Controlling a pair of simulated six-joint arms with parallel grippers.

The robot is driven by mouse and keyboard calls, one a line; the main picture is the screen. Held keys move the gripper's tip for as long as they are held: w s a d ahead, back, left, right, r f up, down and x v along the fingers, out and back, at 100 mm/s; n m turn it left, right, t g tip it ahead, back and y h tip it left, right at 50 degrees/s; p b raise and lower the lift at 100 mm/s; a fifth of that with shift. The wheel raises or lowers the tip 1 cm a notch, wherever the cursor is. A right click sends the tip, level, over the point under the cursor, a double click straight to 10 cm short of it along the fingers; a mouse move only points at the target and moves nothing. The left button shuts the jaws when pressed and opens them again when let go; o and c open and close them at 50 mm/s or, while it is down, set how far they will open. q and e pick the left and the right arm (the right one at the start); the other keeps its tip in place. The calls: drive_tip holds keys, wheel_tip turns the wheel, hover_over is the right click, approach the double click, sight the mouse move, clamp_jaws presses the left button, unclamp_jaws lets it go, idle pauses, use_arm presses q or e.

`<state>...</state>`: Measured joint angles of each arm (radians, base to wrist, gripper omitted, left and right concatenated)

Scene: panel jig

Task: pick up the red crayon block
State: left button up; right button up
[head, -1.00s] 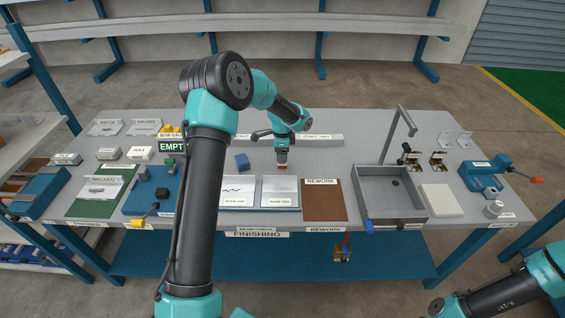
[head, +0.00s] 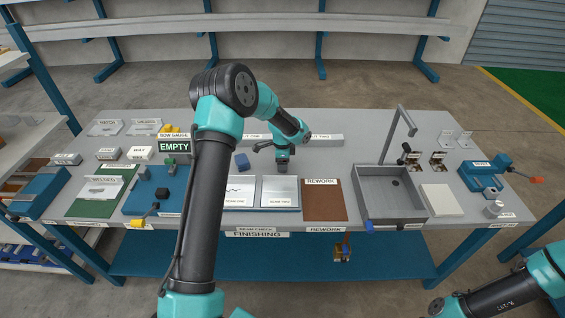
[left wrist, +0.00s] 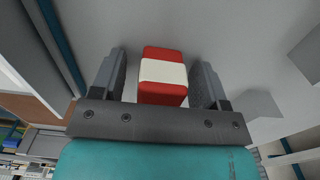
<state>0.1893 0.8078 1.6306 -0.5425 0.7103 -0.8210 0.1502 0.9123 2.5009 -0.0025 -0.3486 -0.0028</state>
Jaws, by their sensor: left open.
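The red crayon block (left wrist: 163,76), red with a white band around its middle, lies on the grey bench top in the left wrist view. It sits between the two fingers of my left gripper (left wrist: 161,78), with a visible gap on each side. In the head view my left gripper (head: 282,166) is low over the bench, behind the white panels, and hides the block. My left gripper is open. Of my right arm only a dark and teal link shows at the bottom right of the head view; its gripper is out of view.
A blue block (head: 242,163) stands left of the gripper. The brown rework mat (head: 324,200) and a white panel (head: 281,191) lie in front. A grey sink (head: 392,218) with a tall tap is to the right.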

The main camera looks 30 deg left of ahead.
use_arm(q)
drive_tip(key=c, duration=1)
wheel_tip(320, 180, up, 10)
drive_tip(key=shift+r, duration=0.1)
idle(0.5)
drive_tip(key=shift+o, duration=1.4)
drive_tip(key=shift+c, duration=1)
